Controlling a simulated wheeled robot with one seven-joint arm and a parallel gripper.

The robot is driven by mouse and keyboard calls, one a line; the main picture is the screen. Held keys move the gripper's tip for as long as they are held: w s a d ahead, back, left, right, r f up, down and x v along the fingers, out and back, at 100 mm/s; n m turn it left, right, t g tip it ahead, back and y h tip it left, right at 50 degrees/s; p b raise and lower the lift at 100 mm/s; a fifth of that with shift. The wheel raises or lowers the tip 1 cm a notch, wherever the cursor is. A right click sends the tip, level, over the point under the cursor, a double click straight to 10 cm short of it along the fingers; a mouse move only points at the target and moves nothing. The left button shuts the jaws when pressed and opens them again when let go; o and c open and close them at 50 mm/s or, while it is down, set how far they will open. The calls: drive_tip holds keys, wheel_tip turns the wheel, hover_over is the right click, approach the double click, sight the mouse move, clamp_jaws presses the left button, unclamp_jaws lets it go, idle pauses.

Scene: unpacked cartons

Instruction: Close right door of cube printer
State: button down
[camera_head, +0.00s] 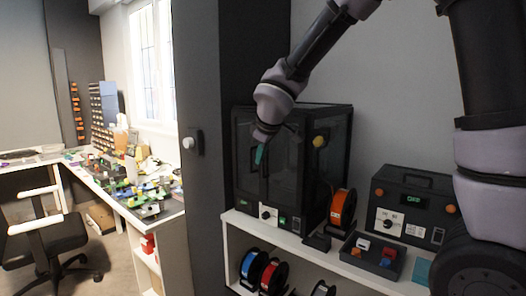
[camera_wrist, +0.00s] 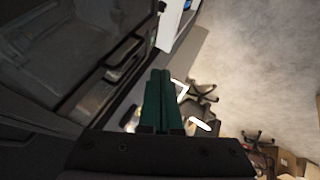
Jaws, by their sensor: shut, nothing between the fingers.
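The cube printer (camera_head: 240,180) is a black box with dark see-through panels, standing on a white shelf against the wall. In the head view my gripper (camera_head: 259,154) is in front of the printer's dark front, its green fingers pointing down. I cannot tell how far the right door stands from its frame, as my gripper and wrist cover part of the front. In the wrist view the green fingers (camera_wrist: 159,90) are together and hold nothing. A dark framed panel of the printer (camera_wrist: 50,50) lies to their left, apart from them as far as I can see.
A dark column (camera_head: 205,90) stands left of the printer. An orange spool (camera_head: 343,208), a tray of small blocks (camera_head: 350,250) and a black control box (camera_head: 413,207) are to its right. More spools (camera_head: 272,275) sit below. A cluttered bench (camera_head: 120,180) and chair (camera_head: 45,240) are at left.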

sight(263, 162)
drive_tip(key=w+f, duration=0.4)
drive_tip(key=w, duration=0.2)
drive_tip(key=shift+w+d+f, duration=0.2)
drive_tip(key=shift+w+d, duration=0.05)
drive_tip(key=shift+w, duration=0.15)
drive_tip(key=shift+w+m+h, duration=0.5)
drive_tip(key=shift+w+m, duration=0.2)
drive_tip(key=shift+w, duration=0.15)
